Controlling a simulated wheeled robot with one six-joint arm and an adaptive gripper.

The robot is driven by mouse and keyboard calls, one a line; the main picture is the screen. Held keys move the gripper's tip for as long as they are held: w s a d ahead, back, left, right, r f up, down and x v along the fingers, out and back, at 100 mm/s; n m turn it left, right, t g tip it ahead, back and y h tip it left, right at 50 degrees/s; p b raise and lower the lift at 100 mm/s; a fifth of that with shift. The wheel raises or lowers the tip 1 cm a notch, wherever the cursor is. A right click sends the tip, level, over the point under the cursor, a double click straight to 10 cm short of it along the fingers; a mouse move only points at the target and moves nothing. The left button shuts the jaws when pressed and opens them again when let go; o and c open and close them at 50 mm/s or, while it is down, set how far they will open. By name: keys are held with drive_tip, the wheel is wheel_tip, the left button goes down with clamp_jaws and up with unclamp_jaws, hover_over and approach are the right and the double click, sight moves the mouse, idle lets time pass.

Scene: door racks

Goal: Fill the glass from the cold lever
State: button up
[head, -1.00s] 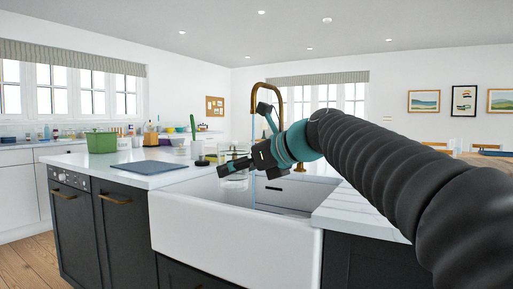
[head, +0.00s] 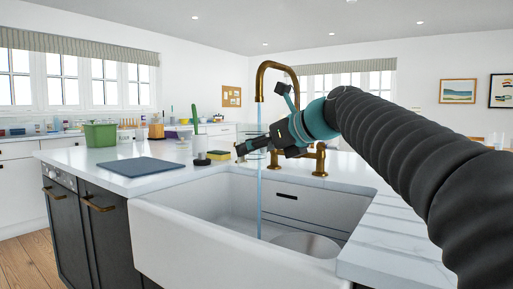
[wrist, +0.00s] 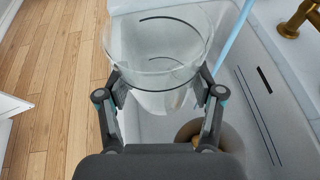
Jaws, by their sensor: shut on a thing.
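The clear glass (wrist: 158,50) is between my gripper's fingers in the wrist view. I see no clear water level in it. My gripper (head: 241,151) is shut on the glass, above the sink (head: 165,210); the glass is hard to make out in the head view. The brass tap (head: 277,66) runs a thin blue water stream (head: 259,190) into the sink. In the wrist view the stream (wrist: 234,40) passes to the right of the glass, apart from it. A brass lever (head: 319,158) shows behind my arm; I cannot tell whether it is the cold one.
A dark board (head: 142,170), a green tub (head: 100,133) and a yellow sponge (head: 218,155) are on the counter left of the sink. A pale round shape (head: 305,243) is at the sink bottom. The counter right of the sink (head: 385,245) looks clear.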

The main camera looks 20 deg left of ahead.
drive_tip(key=shift+w+a+p, duration=0.15)
drive_tip(key=shift+w+p, duration=0.1)
drive_tip(key=shift+w, duration=1.05)
drive_tip(key=shift+w+a+p, duration=0.15)
drive_tip(key=shift+w+p, duration=0.1)
drive_tip(key=shift+w, duration=1)
drive_tip(key=shift+w, duration=0.1)
drive_tip(key=w+p, duration=0.1)
drive_tip(key=w, duration=0.5)
drive_tip(key=shift+w+a+p, duration=0.3)
drive_tip(key=shift+a+p, duration=0.1)
idle(4.3)
